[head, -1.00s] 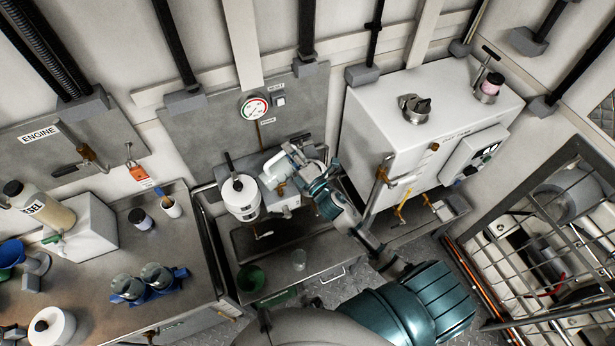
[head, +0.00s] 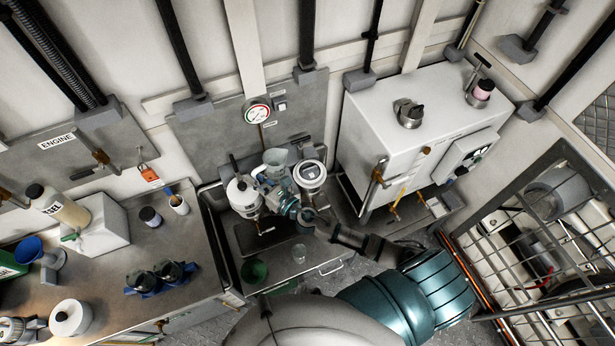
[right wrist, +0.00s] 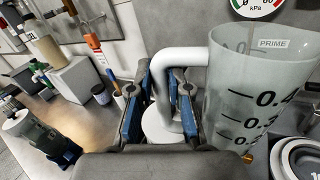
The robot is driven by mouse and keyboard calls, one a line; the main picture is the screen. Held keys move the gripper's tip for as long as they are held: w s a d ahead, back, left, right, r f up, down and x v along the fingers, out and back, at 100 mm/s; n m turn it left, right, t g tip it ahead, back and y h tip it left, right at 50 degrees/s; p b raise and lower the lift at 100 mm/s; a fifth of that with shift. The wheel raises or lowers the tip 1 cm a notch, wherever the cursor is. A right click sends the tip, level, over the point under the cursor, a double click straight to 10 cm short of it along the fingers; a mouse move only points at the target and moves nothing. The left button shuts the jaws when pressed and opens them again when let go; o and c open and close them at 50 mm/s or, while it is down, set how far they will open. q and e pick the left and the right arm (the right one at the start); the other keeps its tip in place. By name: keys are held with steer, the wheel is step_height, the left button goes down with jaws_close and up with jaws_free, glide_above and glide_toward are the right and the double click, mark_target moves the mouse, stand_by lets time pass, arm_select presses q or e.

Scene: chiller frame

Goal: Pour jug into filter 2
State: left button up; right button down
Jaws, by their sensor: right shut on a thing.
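The translucent jug (head: 275,157) with a white handle and dark level marks is in my right gripper (head: 272,180). In the right wrist view the fingers (right wrist: 163,95) are shut on the handle, and the jug body (right wrist: 255,95) stands to their right, roughly upright. I cannot read which is filter 2, nor tell the jug's contents. My left gripper is not in view.
The pressure gauge (head: 257,110) is on the wall panel behind the jug. A white tank cabinet (head: 385,125) with pipes stands to the right. The left bench (head: 195,265) holds several bottles.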

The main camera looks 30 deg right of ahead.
steer(key=shift+a+f+n, duration=0.4)
steer(key=shift+f+n, duration=0.3)
steer(key=shift+f, duration=0.1)
steer(key=shift+d, duration=0.3)
